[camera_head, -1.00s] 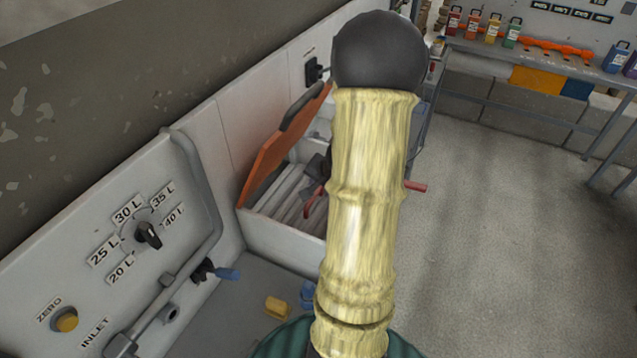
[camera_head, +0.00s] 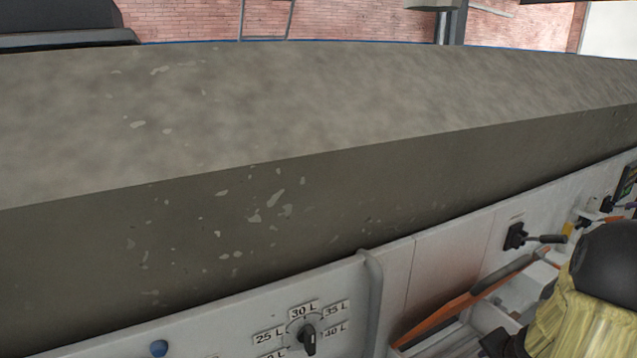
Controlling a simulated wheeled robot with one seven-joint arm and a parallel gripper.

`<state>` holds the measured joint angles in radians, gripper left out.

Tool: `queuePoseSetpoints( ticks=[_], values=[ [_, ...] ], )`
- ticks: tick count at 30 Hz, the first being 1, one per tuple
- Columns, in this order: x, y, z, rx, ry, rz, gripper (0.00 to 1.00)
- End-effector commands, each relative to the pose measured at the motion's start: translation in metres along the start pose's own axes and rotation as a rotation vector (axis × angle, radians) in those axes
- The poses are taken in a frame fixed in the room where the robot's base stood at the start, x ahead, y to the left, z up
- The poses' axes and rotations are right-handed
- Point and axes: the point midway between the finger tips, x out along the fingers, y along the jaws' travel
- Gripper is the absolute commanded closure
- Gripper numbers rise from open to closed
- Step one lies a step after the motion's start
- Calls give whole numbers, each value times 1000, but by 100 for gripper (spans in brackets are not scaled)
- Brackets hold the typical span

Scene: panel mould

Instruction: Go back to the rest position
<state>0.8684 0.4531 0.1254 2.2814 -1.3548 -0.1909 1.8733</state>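My gripper is not in view. Part of my own arm (camera_head: 583,305), yellowish with a dark round joint, shows at the lower right edge. The white panel (camera_head: 400,262) runs along the bottom below a thick grey slab. Its black dial knob (camera_head: 308,338) points up near the 30 L label, with 25 L, 35 L and 40 L around it. A black switch with a lever (camera_head: 517,237) sits farther right on the panel.
The grey slab (camera_head: 330,110) with chipped paint fills the middle of the view. A blue button (camera_head: 158,348) shows at the bottom. A brick wall (camera_head: 350,22) is behind.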

Motion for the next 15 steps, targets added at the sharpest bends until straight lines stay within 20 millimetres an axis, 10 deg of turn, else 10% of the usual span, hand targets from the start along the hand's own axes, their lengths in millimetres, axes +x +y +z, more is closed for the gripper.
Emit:
queuePoseSetpoints(
  ticks=[15],
  values=[
    [-64, -30, -20, 0, 0, 0, 64]
  ],
)
